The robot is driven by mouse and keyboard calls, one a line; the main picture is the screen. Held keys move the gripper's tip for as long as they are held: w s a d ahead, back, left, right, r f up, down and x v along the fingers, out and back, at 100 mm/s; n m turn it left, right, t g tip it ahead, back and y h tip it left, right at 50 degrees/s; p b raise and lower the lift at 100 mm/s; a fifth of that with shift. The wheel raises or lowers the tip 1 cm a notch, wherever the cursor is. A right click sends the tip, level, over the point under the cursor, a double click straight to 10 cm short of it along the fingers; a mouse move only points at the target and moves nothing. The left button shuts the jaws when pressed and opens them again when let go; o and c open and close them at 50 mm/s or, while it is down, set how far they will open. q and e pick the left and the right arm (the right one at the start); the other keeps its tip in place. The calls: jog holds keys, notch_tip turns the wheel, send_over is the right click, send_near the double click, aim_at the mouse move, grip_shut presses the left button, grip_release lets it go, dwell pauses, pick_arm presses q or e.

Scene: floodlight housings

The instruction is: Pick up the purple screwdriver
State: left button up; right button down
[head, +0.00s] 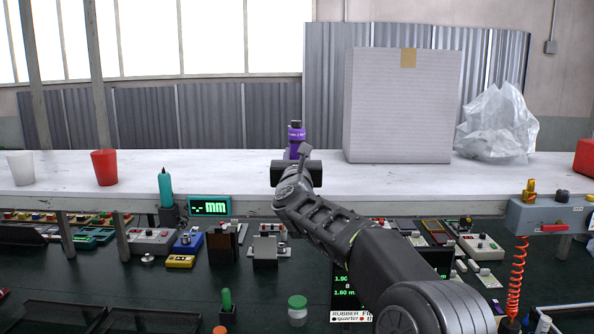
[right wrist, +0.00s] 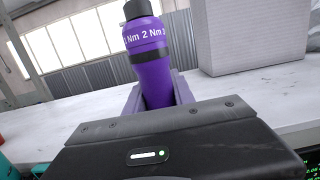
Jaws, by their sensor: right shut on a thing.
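The purple screwdriver (head: 296,150) shows in the head view above the white shelf, upright, with its lower part hidden behind my right gripper (head: 297,166). In the right wrist view the purple screwdriver (right wrist: 150,62) has a black cap and white "Nm" markings, and tilts slightly. My right gripper (right wrist: 157,92) is shut on it, with grey fingers on both sides of its lower body. I cannot tell whether its bottom touches the shelf. My left gripper is not in view.
A large grey box (head: 402,105) stands right of the screwdriver, with a crumpled clear bag (head: 497,125) beyond it. A red cup (head: 105,168) and a white cup (head: 21,167) stand at the left. Below, the dark bench (head: 130,285) is crowded with devices.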

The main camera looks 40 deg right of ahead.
notch_tip(320, 180, up, 13)
jog(key=p, duration=0.3)
jog(key=shift+f+p, duration=0.2)
jog(key=shift+p, duration=0.1)
jog(key=shift+s+f, duration=0.1)
dwell(1.1)
